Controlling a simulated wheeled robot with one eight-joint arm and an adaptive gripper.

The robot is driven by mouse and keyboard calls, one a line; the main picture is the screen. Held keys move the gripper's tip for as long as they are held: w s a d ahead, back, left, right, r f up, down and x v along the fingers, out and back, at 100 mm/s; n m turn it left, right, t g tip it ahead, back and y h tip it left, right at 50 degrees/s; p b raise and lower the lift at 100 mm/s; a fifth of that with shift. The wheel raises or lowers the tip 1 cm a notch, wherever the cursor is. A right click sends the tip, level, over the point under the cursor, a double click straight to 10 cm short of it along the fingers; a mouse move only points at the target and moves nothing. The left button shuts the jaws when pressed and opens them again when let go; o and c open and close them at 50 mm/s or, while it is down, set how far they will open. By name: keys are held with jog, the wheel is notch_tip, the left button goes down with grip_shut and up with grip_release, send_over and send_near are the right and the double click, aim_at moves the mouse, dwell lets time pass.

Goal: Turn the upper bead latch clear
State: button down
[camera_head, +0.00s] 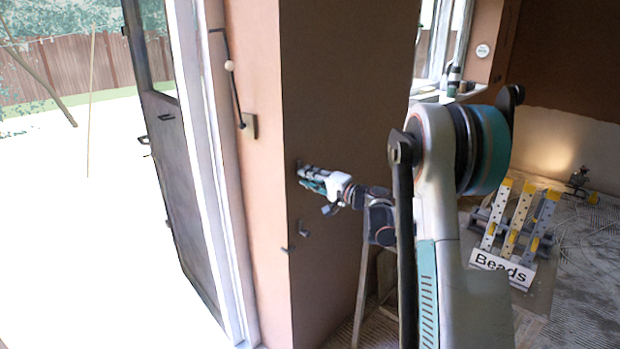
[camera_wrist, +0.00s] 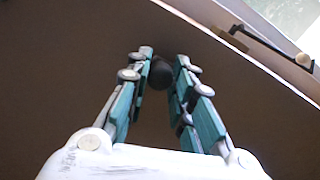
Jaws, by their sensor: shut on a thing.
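The upper latch (camera_head: 236,95) is a thin dark bar with a pale bead (camera_head: 229,66), running down to a brownish plate (camera_head: 250,127) on the pillar's narrow light face. It also shows at the upper right of the wrist view, bead (camera_wrist: 303,60) included. My gripper (camera_head: 302,174) is at the pillar's brown face, below and right of that bar and apart from it. In the wrist view my fingers (camera_wrist: 160,70) are closed around a dark rounded knob (camera_wrist: 160,75). The fingers partly hide the knob, and its link to the latch cannot be seen.
Small dark pegs (camera_head: 303,229) stick out of the brown face below my gripper. A grey door (camera_head: 180,170) stands open at the left. A wooden stand (camera_head: 360,300) is below my arm.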

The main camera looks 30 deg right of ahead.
jog(key=c, duration=1.4)
grip_release()
jog(key=v, duration=1.2)
